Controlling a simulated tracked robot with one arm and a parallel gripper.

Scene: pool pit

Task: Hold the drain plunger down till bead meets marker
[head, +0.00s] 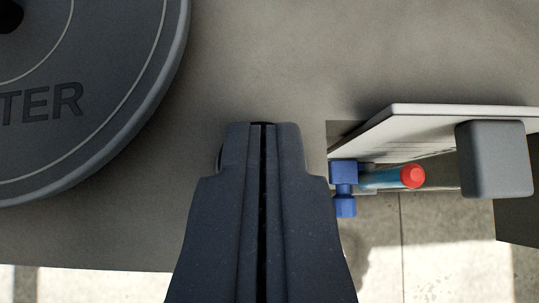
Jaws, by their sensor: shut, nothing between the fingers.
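My gripper (263,128) is shut, its two dark fingers together with only a thin seam between them. It points at the grey surface in the middle of the head view. A dark curved edge (219,158) shows just left of the fingertips; it may be the drain plunger, mostly hidden under my gripper. I cannot tell whether the fingertips touch it. To the right, a light-blue tube (381,179) with a red end (411,176) runs from a blue fitting (343,174) beside a white plate (445,124). I cannot make out the bead or the marker for certain.
A large dark round lid (85,100) with the letters "TER" fills the upper left. A grey rounded block (494,159) stands at the right, in front of the plate. Pale tiled floor (440,250) lies lower, past the surface's edge. The grey surface (270,50) above my gripper is clear.

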